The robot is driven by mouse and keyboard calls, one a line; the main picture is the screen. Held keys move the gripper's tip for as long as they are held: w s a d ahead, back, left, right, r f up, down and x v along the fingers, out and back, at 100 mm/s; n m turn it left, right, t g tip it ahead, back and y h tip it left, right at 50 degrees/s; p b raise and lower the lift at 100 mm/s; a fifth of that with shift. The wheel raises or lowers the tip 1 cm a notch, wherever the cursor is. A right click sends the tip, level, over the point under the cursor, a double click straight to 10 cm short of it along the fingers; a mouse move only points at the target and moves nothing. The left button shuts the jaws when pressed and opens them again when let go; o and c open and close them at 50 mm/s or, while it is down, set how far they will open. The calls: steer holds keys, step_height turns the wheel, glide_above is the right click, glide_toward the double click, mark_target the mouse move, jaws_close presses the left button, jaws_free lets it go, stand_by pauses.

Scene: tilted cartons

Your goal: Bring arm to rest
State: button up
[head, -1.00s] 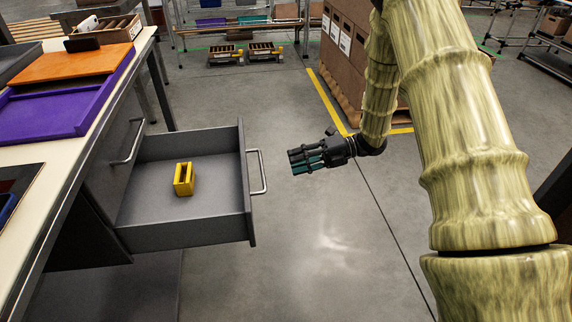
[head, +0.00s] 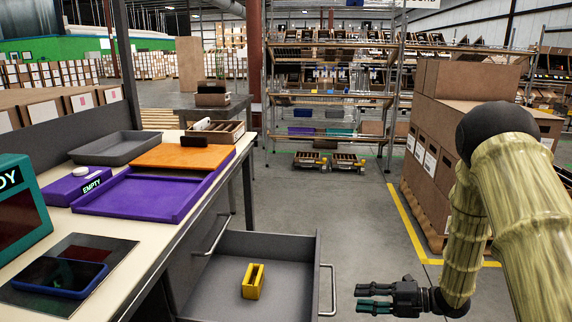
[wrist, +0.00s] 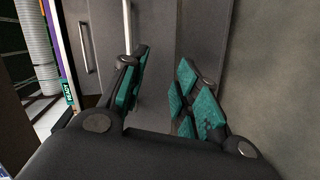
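My gripper (head: 376,298) is at the lower right in the head view, at the end of my bent arm. It is to the right of the open drawer (head: 222,248), apart from its handle (head: 328,290). In the wrist view the teal-padded fingers (wrist: 158,92) stand apart with nothing between them. A yellow block-like item with a slot (head: 253,281) stands inside the drawer, away from my gripper.
The workbench (head: 165,232) at left carries a purple tray (head: 150,195), an orange board (head: 182,157) and a grey tray (head: 115,148). Stacked cartons (head: 470,135) stand on a pallet at right. Grey floor (head: 345,215) is clear between.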

steer(key=s+a+f+m+t+h, duration=0.1)
steer(key=s+f+m+h, duration=0.4)
steer(key=f+m, duration=0.45)
steer(key=s+a+f+m+t+h, duration=0.1)
steer(key=s+f+m+h, duration=0.3)
steer(key=s+f+m, duration=0.45)
steer(key=s+d+f+m+g+h, duration=0.1)
steer(key=s+f+m+g+h, duration=0.4)
steer(key=s, duration=0.8)
steer(key=s+f+m+g, duration=0.2)
steer(key=s+f+m, duration=0.35)
steer(key=s, duration=0.75)
step_height(320, 180, up, 33)
steer(key=m+p, duration=0.1)
steer(key=p, duration=3)
steer(key=shift+w, duration=0.15)
